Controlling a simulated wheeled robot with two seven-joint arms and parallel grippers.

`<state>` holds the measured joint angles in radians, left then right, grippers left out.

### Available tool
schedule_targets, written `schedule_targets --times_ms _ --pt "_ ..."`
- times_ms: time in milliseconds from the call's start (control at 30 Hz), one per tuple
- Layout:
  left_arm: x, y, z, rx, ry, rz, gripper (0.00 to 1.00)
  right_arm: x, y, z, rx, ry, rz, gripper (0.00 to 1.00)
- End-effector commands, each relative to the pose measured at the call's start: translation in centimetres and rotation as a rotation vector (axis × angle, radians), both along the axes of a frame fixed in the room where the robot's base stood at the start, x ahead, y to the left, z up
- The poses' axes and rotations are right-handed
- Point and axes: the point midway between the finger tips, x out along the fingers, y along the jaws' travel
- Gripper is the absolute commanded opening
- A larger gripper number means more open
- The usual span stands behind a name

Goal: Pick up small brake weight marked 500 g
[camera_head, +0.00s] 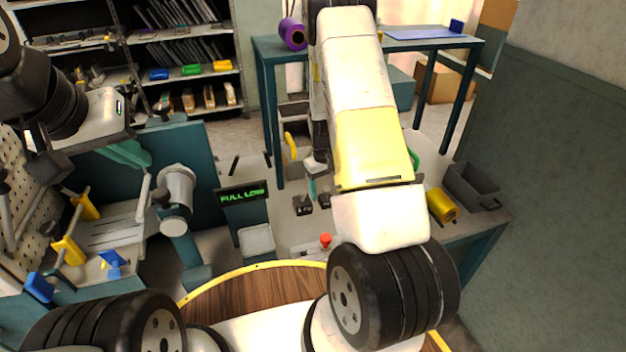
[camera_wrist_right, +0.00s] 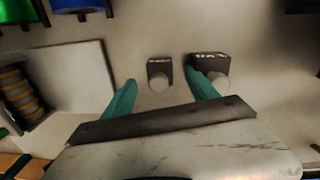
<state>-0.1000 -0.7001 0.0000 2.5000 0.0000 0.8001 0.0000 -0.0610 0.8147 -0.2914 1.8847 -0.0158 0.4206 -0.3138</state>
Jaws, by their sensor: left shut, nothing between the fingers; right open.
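Two small dark weights with round pale knobs stand on the light worktop. In the right wrist view the smaller weight (camera_wrist_right: 159,75) lies in the gap between my open right fingers (camera_wrist_right: 160,88), just past their tips. The larger weight (camera_wrist_right: 211,66) is beside it, partly behind the right-hand finger. Their markings are too blurred to read. In the head view the weights (camera_head: 302,206) show below my right gripper (camera_head: 312,183), which is partly hidden by my arm. My left gripper (camera_head: 128,153) is shut and empty at the left, apart from the weights.
A display stand reading "FULL LOW" (camera_head: 243,196) is left of the weights. A red knob (camera_head: 325,240) is in front. A yellow cylinder (camera_head: 441,205) and grey bin (camera_head: 471,185) stand at the right. Blue (camera_wrist_right: 78,5) and green (camera_wrist_right: 16,12) things border the wrist view.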

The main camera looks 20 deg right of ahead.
Motion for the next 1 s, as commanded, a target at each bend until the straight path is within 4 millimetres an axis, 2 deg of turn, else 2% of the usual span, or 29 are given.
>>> schedule_targets --times_ms 100,200,467,800,833,1000 --pt "0.0 0.0 0.0 0.0 0.0 0.0 0.0 -0.2 -0.1 -2.0 0.0 0.004 0.001 0.68" --pt "0.0 0.0 0.0 0.0 0.0 0.0 0.0 -0.1 -0.1 -2.9 0.0 0.002 0.001 0.68" --pt "0.0 0.0 0.0 0.0 0.0 0.0 0.0 0.0 -0.1 -3.2 0.0 0.0 0.001 0.68" --pt "0.0 0.0 0.0 0.0 0.0 0.0 0.0 -0.1 -0.1 -3.1 0.0 0.0 0.001 0.03" --pt "0.0 0.0 0.0 0.0 0.0 0.0 0.0 -0.1 -0.1 -3.1 0.0 0.0 0.001 0.0" --pt "0.0 0.0 0.0 0.0 0.0 0.0 0.0 -0.1 -0.2 -3.1 0.0 0.0 0.0 0.0"
